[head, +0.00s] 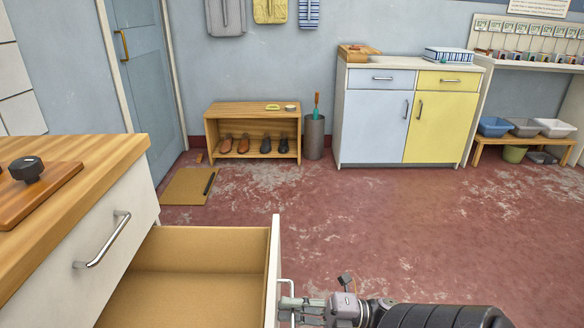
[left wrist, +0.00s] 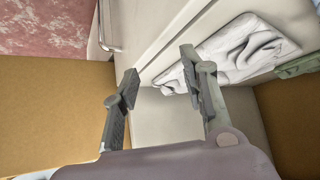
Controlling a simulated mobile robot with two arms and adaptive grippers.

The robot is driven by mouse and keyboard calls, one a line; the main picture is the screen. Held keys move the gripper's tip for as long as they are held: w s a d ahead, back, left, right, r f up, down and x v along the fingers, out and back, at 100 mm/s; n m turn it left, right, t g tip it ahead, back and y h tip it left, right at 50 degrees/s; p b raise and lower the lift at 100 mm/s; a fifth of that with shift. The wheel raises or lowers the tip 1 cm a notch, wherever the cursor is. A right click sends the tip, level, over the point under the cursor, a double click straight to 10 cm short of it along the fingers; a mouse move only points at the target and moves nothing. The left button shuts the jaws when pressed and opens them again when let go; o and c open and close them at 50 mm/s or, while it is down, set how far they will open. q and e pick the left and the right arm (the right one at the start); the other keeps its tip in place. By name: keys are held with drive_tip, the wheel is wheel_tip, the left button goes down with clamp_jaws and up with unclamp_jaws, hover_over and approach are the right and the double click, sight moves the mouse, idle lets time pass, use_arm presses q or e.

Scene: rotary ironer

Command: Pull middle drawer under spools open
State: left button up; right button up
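An open drawer (head: 190,255) with a tan inside juts from the wood-topped white cabinet at the lower left. Its white front (head: 273,265) carries a metal bar handle (head: 284,283). My right gripper (head: 290,304) is at that handle, its fingers close together across the bar. The inside I see in the head view is empty; its lower part is cut off. My left gripper (left wrist: 165,85) shows only in the left wrist view, fingers apart with nothing between them. Beyond its fingers are a crumpled white cloth (left wrist: 240,50) and white panels. No spools are clearly seen close by.
A closed drawer handle (head: 102,240) is on the cabinet's near face. A board with a black knob (head: 27,169) lies on its top. A shoe rack (head: 253,106), a grey bin (head: 314,140) and a blue-yellow cupboard (head: 405,120) stand far back.

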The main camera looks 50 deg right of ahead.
drive_tip(key=v, duration=1.2)
drive_tip(key=shift+d, duration=0.1)
idle(0.4)
